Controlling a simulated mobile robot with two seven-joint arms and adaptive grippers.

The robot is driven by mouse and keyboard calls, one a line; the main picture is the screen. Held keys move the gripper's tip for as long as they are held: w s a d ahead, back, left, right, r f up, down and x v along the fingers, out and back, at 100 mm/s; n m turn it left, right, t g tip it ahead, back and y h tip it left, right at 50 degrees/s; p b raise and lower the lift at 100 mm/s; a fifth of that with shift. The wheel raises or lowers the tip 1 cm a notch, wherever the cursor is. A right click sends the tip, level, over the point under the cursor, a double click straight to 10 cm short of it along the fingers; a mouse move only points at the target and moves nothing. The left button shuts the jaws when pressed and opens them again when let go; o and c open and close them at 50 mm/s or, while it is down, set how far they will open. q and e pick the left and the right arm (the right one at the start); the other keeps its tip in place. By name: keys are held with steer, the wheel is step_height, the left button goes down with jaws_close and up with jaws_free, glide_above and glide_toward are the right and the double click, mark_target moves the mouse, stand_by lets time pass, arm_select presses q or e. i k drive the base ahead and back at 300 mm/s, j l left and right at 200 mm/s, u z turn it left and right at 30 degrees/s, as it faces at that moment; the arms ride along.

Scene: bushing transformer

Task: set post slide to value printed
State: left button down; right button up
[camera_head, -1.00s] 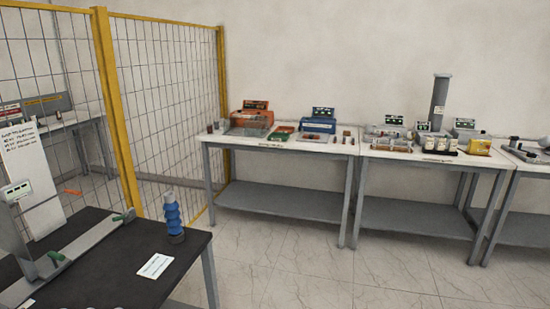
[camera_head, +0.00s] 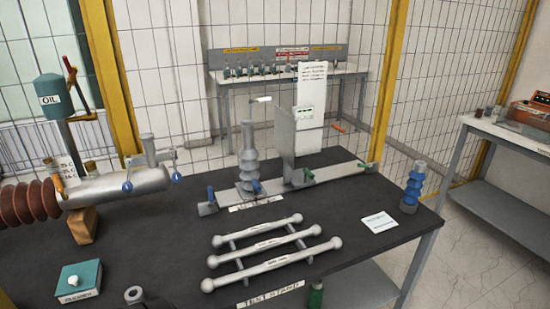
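A grey ribbed post (camera_head: 248,160) stands upright near the left end of a long grey rail (camera_head: 335,176) on the dark table. Small blue and green handles sit at its base and along the rail. A grey upright plate (camera_head: 283,140) stands on the rail to the right of the post. A tall white card (camera_head: 311,100) with printed lines stands behind the plate. Its text is too small to read. Another printed white card (camera_head: 378,222) lies flat at the table's right. Neither of my grippers shows.
Ball-ended bars (camera_head: 265,245) lie in front of the rail. A blue ribbed post (camera_head: 412,188) stands at the table's right edge. A grey cylinder (camera_head: 120,185) with an oil tank (camera_head: 58,95) is at left. A teal box (camera_head: 80,280) sits front left. Yellow-framed mesh fencing stands behind.

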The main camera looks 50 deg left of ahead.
mark_target(250, 188)
steer(key=u, duration=1.8)
